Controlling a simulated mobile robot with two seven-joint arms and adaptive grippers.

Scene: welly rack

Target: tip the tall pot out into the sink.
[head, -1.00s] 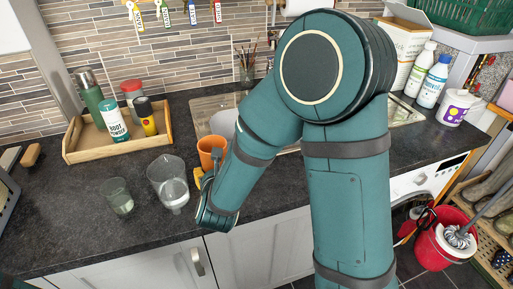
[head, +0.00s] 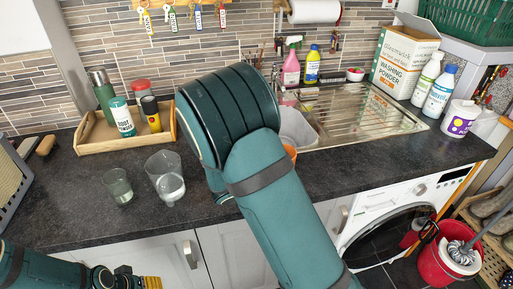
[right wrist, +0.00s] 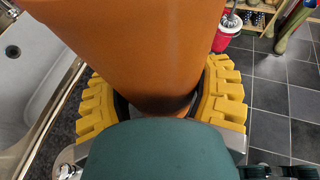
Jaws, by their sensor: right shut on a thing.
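The tall orange pot (right wrist: 145,45) fills the upper middle of the right wrist view. My right gripper (right wrist: 162,98) is shut on it, with yellow pads on both sides of its lower part. In the head view my right arm hides that gripper, and only a sliver of the pot (head: 291,152) shows at the sink's front edge. The sink bowl (head: 298,127) is partly hidden behind the arm; it also shows in the right wrist view (right wrist: 30,85), left of the pot. My left gripper (head: 150,282) is at the bottom left, cut off by the frame edge; its opening is unclear.
A glass tumbler (head: 118,186) and a clear jug (head: 166,178) stand left of my right arm. A wooden tray (head: 92,146) with bottles is behind them. Spray bottles (head: 291,68) stand behind the sink. The drainer (head: 365,115) is clear.

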